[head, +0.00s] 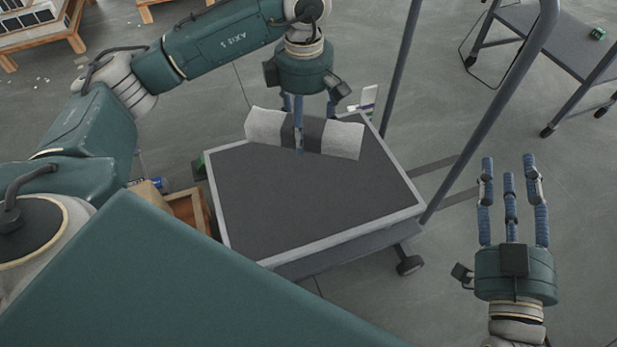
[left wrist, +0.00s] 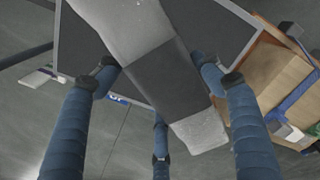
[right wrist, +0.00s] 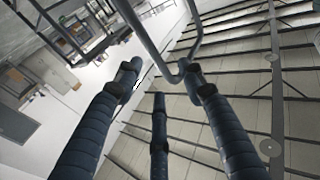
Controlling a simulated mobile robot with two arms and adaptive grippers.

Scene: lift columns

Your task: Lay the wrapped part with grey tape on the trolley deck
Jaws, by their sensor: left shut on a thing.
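The wrapped part (head: 338,138) is a pale grey bundle with a dark grey tape band around its middle. It is over the far edge of the trolley deck (head: 300,205), a dark mat with a light rim; I cannot tell whether it touches the deck. My left gripper (head: 304,135) is shut on it at the tape band. In the left wrist view the wrapped part (left wrist: 198,131) runs diagonally between the fingers, with the deck (left wrist: 205,25) behind it. My right gripper (head: 512,170) is open and empty, right of the trolley, fingers pointing up.
The trolley's grey handle posts (head: 470,135) rise at its right side. A wooden crate (head: 188,208) stands left of the trolley. Another grey trolley (head: 555,40) stands at the upper right. The deck's middle and front are bare.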

